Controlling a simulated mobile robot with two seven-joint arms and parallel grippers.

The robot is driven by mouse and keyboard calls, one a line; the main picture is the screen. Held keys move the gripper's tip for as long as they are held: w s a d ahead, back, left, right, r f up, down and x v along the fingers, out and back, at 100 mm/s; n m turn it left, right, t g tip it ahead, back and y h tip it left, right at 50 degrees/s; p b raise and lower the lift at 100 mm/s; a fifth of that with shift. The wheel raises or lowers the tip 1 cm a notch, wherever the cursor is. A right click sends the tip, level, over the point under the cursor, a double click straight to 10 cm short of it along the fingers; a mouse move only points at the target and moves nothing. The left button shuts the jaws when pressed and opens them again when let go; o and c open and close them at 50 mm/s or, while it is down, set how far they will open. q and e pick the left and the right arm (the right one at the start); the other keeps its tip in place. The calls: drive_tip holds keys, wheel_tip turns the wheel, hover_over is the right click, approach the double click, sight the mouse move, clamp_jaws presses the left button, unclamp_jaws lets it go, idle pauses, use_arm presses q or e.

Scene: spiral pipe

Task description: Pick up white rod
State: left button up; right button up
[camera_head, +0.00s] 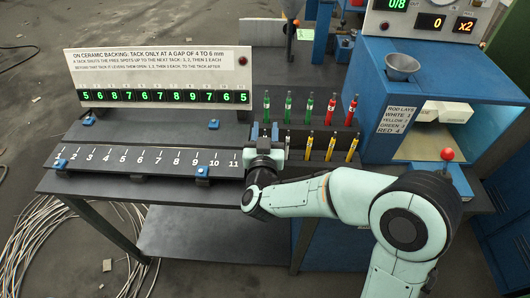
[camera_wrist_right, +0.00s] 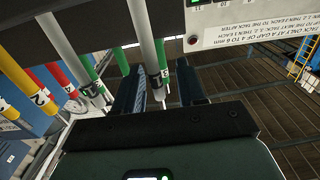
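My right gripper (camera_head: 268,136) is at the left end of the rod rack (camera_head: 320,131) in the head view and hides part of its front row. In the right wrist view, a white-grey rod (camera_wrist_right: 147,38) stands between the two fingers of the gripper (camera_wrist_right: 158,84). The fingers are spread, with a gap beside the rod. Another white-grey rod (camera_wrist_right: 60,38) stands further left in that view, outside the fingers. My left gripper is not in view.
Green rods (camera_head: 288,106), red rods (camera_head: 351,109) and yellow rods (camera_head: 352,148) stand close by in the rack. A numbered rail (camera_head: 150,161) and a display board (camera_head: 160,72) lie to the left. A blue machine with a funnel (camera_head: 402,67) stands at the right.

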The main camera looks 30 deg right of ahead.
clamp_jaws()
use_arm(q)
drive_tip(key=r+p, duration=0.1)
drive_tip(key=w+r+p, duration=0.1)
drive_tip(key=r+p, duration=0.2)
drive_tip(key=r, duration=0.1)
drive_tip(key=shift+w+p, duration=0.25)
drive_tip(key=shift+p, duration=0.15)
use_arm(e)
wheel_tip(320, 180, up, 20)
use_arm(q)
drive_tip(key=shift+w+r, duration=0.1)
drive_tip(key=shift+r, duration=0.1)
